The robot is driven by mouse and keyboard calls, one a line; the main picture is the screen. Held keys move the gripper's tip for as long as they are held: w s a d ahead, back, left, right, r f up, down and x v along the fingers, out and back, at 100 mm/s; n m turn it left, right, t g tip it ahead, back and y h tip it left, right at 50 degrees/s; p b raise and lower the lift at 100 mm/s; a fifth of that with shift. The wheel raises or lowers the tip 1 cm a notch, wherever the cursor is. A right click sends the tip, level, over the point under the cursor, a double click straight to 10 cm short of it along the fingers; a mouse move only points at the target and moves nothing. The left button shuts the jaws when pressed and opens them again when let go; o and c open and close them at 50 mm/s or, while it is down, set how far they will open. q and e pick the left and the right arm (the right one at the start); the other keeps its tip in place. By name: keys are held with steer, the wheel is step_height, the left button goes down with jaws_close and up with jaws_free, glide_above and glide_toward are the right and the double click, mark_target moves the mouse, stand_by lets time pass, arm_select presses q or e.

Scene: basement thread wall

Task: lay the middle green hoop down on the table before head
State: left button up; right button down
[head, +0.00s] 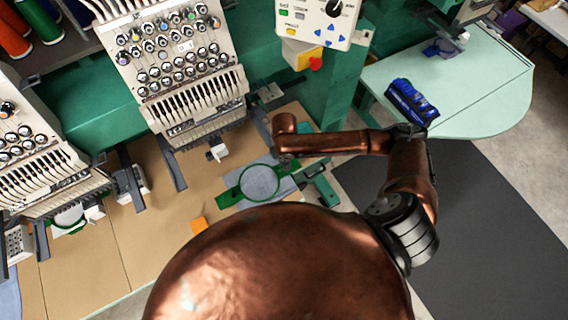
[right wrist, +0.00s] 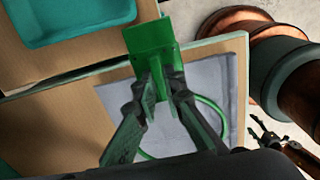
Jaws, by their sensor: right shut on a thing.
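The green hoop (head: 243,193), a ring with flat side tabs, is over the table (head: 150,245) before the middle machine head (head: 190,85). It looks roughly flat, over a grey-blue sheet (head: 283,190). I cannot tell whether it touches the sheet. My right gripper (head: 286,160) is shut on one green tab; the wrist view shows its fingers (right wrist: 158,82) on the tab (right wrist: 150,48), and part of the ring (right wrist: 208,112) beyond. What seems to be my left gripper (right wrist: 272,138) shows open and empty at the lower right of the wrist view; the head view does not show it.
Another machine head (head: 40,165) stands at the left, with another hoop (head: 69,215) under it. A small orange object (head: 198,226) lies on the table. A teal bin (right wrist: 75,22) shows in the wrist view. A blue bundle (head: 411,102) lies on the green side table (head: 480,95).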

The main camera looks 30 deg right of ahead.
steer(key=shift+f, duration=0.55)
steer(key=c, duration=1.9)
jaws_free()
steer(key=shift+c, duration=0.2)
step_height(320, 180, up, 12)
